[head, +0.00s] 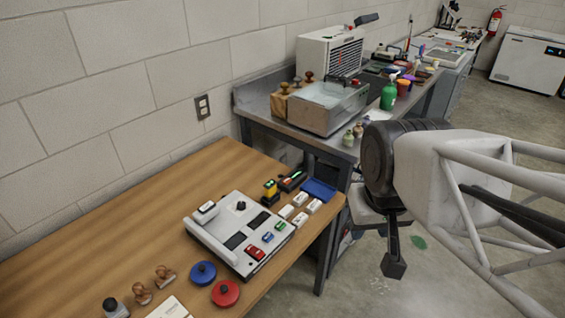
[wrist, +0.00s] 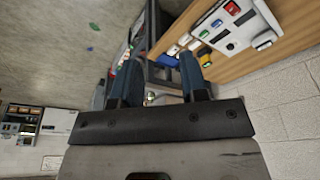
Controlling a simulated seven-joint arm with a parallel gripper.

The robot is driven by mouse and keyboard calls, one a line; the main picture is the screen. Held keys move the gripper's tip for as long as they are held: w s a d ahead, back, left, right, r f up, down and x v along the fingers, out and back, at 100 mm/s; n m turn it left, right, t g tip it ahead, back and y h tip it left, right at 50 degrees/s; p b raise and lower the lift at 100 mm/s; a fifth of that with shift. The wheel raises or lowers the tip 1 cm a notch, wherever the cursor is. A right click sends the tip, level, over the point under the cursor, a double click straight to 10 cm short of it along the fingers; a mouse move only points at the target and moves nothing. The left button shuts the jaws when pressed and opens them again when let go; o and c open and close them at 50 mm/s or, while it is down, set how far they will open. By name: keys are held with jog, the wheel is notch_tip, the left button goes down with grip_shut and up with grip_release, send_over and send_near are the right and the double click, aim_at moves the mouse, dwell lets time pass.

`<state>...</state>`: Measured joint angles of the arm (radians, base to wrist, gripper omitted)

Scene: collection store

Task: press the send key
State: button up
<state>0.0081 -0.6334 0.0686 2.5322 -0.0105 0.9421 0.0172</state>
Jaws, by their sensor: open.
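A light grey control panel (head: 222,238) lies on the wooden table. It carries a red key (head: 254,253), a blue key (head: 268,237), a green key (head: 280,226), dark rectangles, a black knob (head: 241,206) and a white block (head: 206,210). I cannot read any label, so I cannot tell which is the send key. The panel also shows at the upper right of the wrist view (wrist: 233,38). My gripper (head: 393,264) is off the table's right edge, apart from the panel. Its two fingers stand apart and empty in the wrist view (wrist: 162,72).
White blocks (head: 286,212), a blue pad (head: 318,189) and a yellow-black item (head: 270,191) stand beside the panel. Blue (head: 203,273) and red (head: 226,293) round pieces lie in front. A metal bench (head: 262,117) with a green bottle (head: 388,97) stands behind. The table's left is clear.

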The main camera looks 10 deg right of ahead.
grip_shut()
dwell(0.3)
dwell(1.6)
